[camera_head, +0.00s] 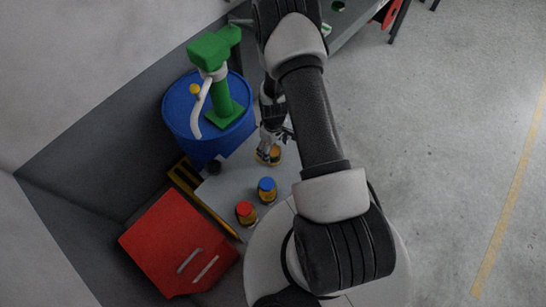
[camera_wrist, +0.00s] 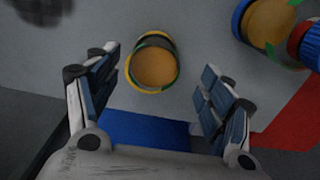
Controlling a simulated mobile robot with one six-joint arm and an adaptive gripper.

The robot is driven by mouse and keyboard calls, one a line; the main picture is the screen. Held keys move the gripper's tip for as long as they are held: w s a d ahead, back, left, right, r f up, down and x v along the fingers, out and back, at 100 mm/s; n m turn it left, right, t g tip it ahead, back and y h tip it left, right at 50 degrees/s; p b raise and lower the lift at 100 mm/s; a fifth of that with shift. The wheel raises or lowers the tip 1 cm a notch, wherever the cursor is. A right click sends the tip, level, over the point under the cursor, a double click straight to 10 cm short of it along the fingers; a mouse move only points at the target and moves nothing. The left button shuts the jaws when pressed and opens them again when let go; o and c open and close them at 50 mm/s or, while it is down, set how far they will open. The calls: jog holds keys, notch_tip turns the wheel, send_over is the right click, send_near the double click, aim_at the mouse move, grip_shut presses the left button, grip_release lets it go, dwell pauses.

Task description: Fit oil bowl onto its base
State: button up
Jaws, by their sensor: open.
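An amber bowl (camera_head: 275,155) with a yellow and green rim stands on the grey tabletop (camera_head: 240,179), partly hidden by my gripper in the head view. In the wrist view, the amber bowl (camera_wrist: 154,66) shows from above, ahead of and between the fingers. My gripper (camera_head: 268,150) is open and empty above it; both fingers show apart in the wrist view (camera_wrist: 160,88). I cannot tell whether the fingers reach down beside the bowl. I cannot make out a separate base for it with certainty.
A blue-capped jar (camera_head: 267,190) and a red-capped jar (camera_head: 246,212) stand nearer on the tabletop. A small black round thing (camera_head: 213,166) lies left. A blue drum (camera_head: 187,118) with a green pump (camera_head: 222,95) stands behind. A red box (camera_head: 172,245) is front left.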

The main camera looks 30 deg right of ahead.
aim_at(273, 151)
jog(key=f, duration=0.1)
jog(key=f+b, duration=0.1)
jog(key=f, duration=0.1)
jog(key=w+f+b, duration=0.1)
jog(key=f, duration=0.1)
jog(key=shift+d, duration=0.15)
jog(key=shift+s, duration=0.1)
jog(key=shift+c, duration=0.6)
jog(key=c, duration=1.3)
jog(key=shift+r, duration=0.1)
notch_tip(273, 151, up, 20)
jog(key=p, duration=0.6)
jog(key=a+r+m+b, duration=0.1)
jog(key=a+r+m, duration=0.3)
jog(key=a+r, duration=0.8)
jog(key=shift+a+r, duration=0.25)
jog(key=shift+r, duration=0.7)
